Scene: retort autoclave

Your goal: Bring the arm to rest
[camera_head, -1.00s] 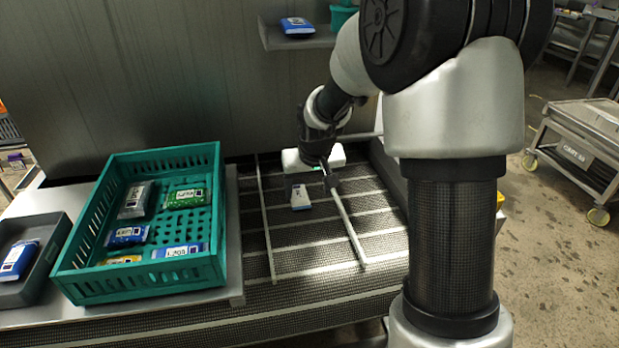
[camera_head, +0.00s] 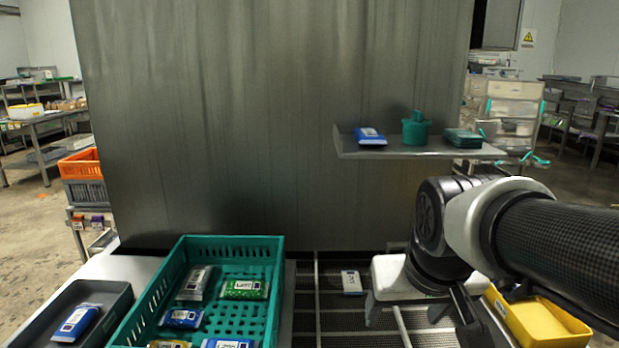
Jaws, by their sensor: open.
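My gripper (camera_head: 440,304) is at the lower right, above the mesh belt, below my dark wrist. My arm comes in from the right edge and partly hides it. Its jaws are open and I see nothing held in them. A white and blue pouch (camera_head: 350,282) lies on the mesh belt (camera_head: 340,322) to the left of my gripper, apart from it.
A green crate (camera_head: 276,262) with several pouches stands left of the belt, beside a grey tray (camera_head: 118,297) holding a blue pouch. A shelf (camera_head: 420,152) bears a blue pouch (camera_head: 369,136) and green items. A yellow bin (camera_head: 545,322) is at right.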

